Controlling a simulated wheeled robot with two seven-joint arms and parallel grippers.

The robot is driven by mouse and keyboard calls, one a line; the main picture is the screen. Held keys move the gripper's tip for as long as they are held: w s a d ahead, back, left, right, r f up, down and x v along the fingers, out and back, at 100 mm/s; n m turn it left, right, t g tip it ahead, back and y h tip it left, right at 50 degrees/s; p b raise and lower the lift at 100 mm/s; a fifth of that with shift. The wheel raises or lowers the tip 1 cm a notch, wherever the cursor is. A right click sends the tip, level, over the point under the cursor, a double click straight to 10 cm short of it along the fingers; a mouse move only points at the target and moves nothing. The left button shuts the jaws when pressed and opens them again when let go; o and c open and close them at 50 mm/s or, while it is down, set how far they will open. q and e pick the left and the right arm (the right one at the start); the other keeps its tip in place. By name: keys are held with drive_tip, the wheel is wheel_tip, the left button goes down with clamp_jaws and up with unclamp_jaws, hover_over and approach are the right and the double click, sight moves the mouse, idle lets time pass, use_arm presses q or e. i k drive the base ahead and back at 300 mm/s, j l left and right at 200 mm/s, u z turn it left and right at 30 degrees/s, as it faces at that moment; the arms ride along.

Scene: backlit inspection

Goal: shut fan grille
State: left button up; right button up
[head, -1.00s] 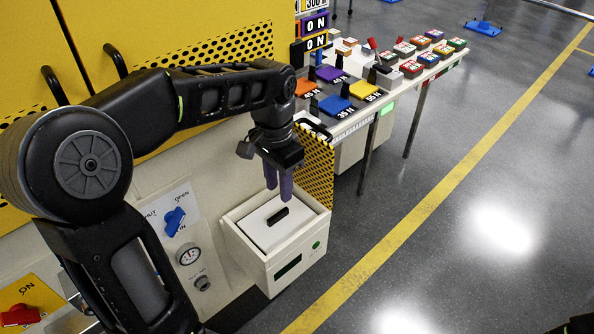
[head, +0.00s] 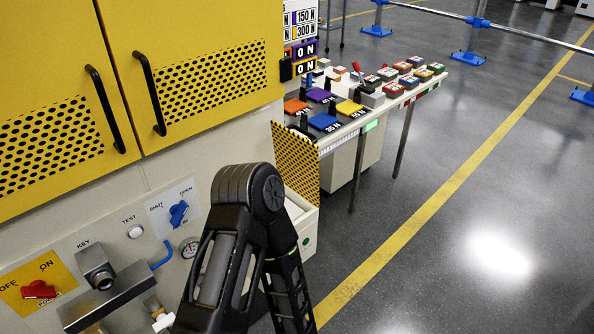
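A yellow panel with black perforations (head: 296,165), which looks like the fan grille, stands upright at the right end of the cream cabinet in the head view. It appears to stick out from the cabinet front. One of my black arms covers the area just left of and below it. Neither of my grippers is in view; the visible arm bends down and leaves at the bottom edge. I cannot tell whether the arm touches the panel.
Yellow doors (head: 205,40) with black handles and perforated areas are above. A blue valve handle (head: 179,213), gauge (head: 189,247) and red switch (head: 39,290) are on the lower front. A white box (head: 304,222) is partly hidden.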

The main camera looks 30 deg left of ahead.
sight(297, 158)
drive_tip(key=u, duration=0.7)
drive_tip(key=i+l+u, duration=0.15)
drive_tip(key=u, duration=0.35)
drive_tip(key=i+l+u, duration=0.1)
drive_tip(key=l+u, duration=0.2)
drive_tip(key=u, duration=0.15)
drive_tip(key=i+l+u, duration=0.1)
drive_tip(key=l+u, duration=0.2)
drive_tip(key=u, duration=0.2)
drive_tip(key=l+u, duration=0.3)
drive_tip(key=u, duration=0.15)
drive_tip(key=l+u, duration=0.1)
drive_tip(key=l, duration=0.5)
drive_tip(key=k+l+u, duration=0.15)
drive_tip(key=l, duration=0.5)
drive_tip(key=l+u, duration=0.1)
drive_tip(key=l, duration=0.5)
drive_tip(key=i+l, duration=0.1)
drive_tip(key=i, duration=0.35)
drive_tip(key=k+j, duration=0.25)
